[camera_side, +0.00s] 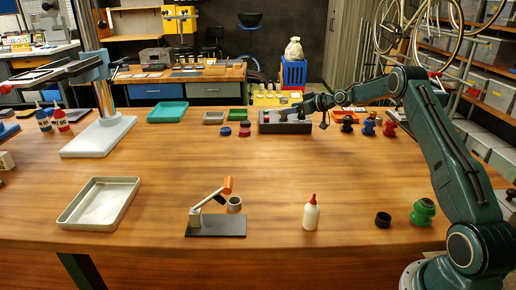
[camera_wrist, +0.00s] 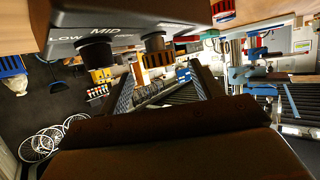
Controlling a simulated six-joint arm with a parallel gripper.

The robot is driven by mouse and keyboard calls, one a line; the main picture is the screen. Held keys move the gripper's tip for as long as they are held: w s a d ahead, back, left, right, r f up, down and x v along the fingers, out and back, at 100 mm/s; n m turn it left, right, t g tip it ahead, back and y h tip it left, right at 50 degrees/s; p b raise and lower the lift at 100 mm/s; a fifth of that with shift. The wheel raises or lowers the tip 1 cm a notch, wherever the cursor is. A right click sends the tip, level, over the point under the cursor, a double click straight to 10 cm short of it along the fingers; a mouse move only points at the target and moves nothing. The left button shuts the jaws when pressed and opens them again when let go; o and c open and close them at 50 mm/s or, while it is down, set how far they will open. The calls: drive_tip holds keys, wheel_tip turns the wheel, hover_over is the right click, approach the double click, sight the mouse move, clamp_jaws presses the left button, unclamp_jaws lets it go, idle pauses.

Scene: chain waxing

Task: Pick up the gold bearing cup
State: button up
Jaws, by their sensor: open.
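I cannot clearly make out a gold bearing cup in either view. An orange piece (camera_side: 347,117) lies partly behind my arm in the side view; its shape and exact colour are too small to tell. To its right stand a blue spool-shaped piece (camera_side: 369,124) and a red one (camera_side: 390,128). My gripper (camera_side: 297,110) is over the grey control box (camera_side: 270,127) at the table's back. In the wrist view my gripper (camera_wrist: 165,88) shows two spread fingers with nothing held between them.
A green spool-shaped piece (camera_side: 423,213) and a black ring (camera_side: 383,219) are at front right. A white bottle (camera_side: 311,213), a dark stand with an orange-tipped lever (camera_side: 216,226) and a metal tray (camera_side: 98,203) are along the front. The table's middle is clear.

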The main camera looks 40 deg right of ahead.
drive_tip(key=shift+x, duration=1.4)
drive_tip(key=shift+c, duration=0.3)
drive_tip(key=c, duration=1)
